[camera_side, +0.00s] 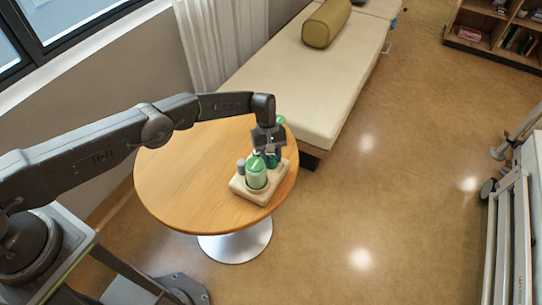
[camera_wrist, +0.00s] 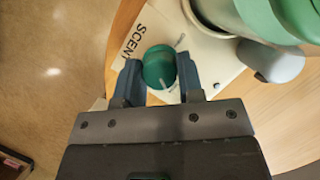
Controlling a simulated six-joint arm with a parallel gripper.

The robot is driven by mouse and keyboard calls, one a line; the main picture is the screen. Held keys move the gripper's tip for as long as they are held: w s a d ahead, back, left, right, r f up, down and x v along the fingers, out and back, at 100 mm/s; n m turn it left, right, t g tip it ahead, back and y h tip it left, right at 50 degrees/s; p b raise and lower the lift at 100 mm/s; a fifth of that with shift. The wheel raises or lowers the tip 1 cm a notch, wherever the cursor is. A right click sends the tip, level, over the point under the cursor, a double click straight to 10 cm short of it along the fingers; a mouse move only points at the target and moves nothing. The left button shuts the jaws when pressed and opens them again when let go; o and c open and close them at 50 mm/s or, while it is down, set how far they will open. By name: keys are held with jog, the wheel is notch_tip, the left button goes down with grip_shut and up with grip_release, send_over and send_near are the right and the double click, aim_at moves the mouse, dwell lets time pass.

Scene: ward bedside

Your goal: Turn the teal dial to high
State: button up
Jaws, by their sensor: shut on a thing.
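The teal dial (camera_wrist: 159,66) sits on a cream panel marked "SCENT" in the wrist view. A pale pointer line on it runs toward the lower right. My gripper (camera_wrist: 158,76) has one finger on each side of the dial and is shut on it. In the side view my gripper (camera_side: 268,152) reaches down over the cream base (camera_side: 248,195) on the round table. The dial is mostly hidden there behind my gripper and the green bottle.
A green bottle (camera_side: 256,174) stands in the base close to my gripper, with a grey knob or cap (camera_side: 241,166) beside it. The left part of the round wooden table (camera_side: 180,170) is clear. A padded bench (camera_side: 300,80) stands behind the table.

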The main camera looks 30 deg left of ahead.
jog(key=o, duration=0.9)
jog(key=shift+r, duration=0.1)
jog(key=v, duration=1.3)
jog(key=shift+a+r, duration=0.1)
jog(key=shift+r, duration=0.2)
jog(key=shift+w, duration=0.1)
